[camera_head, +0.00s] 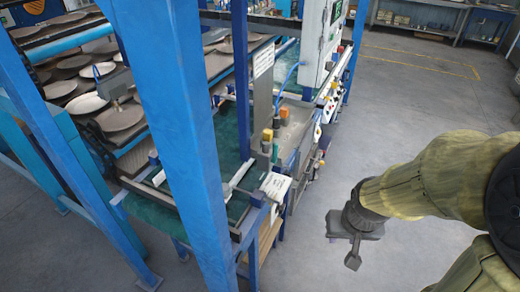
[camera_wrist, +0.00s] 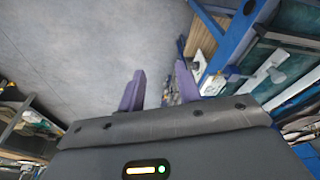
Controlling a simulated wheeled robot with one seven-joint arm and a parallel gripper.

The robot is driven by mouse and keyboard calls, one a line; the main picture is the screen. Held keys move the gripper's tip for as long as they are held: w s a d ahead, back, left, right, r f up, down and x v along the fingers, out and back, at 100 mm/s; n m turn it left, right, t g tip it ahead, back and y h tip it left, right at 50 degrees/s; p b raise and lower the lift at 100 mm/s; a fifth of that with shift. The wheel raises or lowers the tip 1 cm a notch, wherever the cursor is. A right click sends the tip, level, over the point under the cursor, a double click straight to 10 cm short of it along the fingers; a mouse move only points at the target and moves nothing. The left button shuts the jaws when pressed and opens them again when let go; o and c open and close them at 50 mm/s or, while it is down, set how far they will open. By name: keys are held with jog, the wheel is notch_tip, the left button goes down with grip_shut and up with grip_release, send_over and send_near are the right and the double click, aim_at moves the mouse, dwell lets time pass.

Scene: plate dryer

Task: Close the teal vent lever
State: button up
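My gripper (camera_wrist: 160,88) shows in the wrist view with its two purple fingers apart and nothing between them. In the head view my gripper (camera_head: 353,257) hangs over bare floor to the right of the dryer, clear of it. The dryer (camera_head: 243,150) has a low panel with small yellow and orange knobs (camera_head: 284,113) and dark green surfaces. I cannot clearly pick out the teal vent lever among these small parts in either view.
A blue post (camera_head: 180,130) stands in front of the dryer and hides part of it. Racks of round plates (camera_head: 121,117) are at the left. A white control box (camera_head: 321,42) stands at the dryer's far end. Open floor (camera_head: 400,110) lies to the right.

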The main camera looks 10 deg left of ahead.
jog(key=shift+a, duration=0.15)
jog(key=w+f+n+t+y+b, duration=0.1)
jog(key=w+f+n+t+b, duration=0.1)
jog(key=w+t+b, duration=0.9)
jog(key=w+a+r+n+y+b, duration=0.2)
jog(key=a+r+n+y+b, duration=0.3)
jog(key=a+y, duration=0.2)
jog(key=y, duration=0.2)
jog(key=shift+t+y, duration=0.4)
jog(key=shift+w+a+r+p, duration=0.15)
jog(key=shift+p, duration=0.4)
